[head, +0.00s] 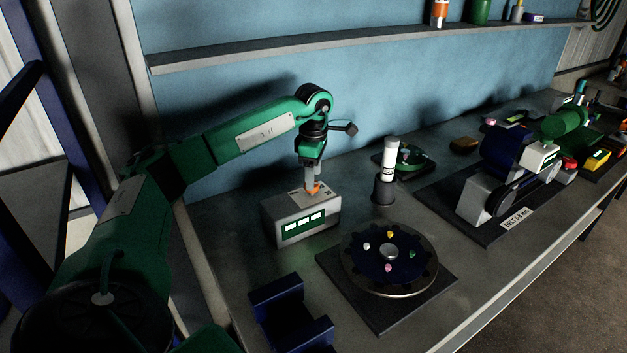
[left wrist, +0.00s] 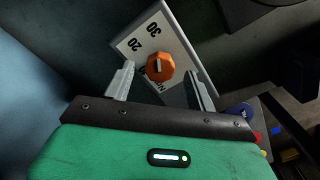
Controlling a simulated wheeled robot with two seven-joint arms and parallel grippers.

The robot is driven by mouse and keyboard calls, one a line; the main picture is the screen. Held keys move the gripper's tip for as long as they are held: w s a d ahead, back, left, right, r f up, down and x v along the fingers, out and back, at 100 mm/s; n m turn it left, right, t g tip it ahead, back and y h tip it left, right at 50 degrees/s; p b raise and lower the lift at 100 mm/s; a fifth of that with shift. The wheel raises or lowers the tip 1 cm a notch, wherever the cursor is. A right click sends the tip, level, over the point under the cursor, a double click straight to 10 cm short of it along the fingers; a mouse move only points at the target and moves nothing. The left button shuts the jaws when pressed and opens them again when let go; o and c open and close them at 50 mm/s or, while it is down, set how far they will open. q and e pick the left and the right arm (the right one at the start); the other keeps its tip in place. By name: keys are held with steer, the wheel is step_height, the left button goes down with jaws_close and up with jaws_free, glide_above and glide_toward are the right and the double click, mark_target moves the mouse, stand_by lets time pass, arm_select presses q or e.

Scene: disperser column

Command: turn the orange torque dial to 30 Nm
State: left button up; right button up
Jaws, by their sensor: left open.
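The orange torque dial (head: 313,189) sits on top of a light grey box with green-and-white front windows (head: 300,224). In the left wrist view the dial (left wrist: 160,67) is a faceted orange knob with a pale pointer mark, and the plate beside it (left wrist: 188,40) reads 20 and 30. My left gripper (head: 313,188) points down over the box. In the left wrist view its two fingers (left wrist: 160,80) are apart, one on either side of the dial, with gaps visible. I cannot tell exactly how deep they reach. My right gripper is out of view.
A round dark disc with coloured pegs (head: 389,255) lies on a plate right of the box. A white-topped cylinder (head: 389,160) stands behind it. A dark blue bracket (head: 290,312) is in front. A belt-drive unit (head: 505,180) stands at right. A shelf (head: 350,46) runs above.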

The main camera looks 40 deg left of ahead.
arm_select(q)
step_height(320, 180, up, 6)
steer(key=shift+r+b, duration=0.15)
steer(key=shift+b, duration=0.35)
step_height(320, 180, up, 5)
steer(key=shift+r, duration=0.15)
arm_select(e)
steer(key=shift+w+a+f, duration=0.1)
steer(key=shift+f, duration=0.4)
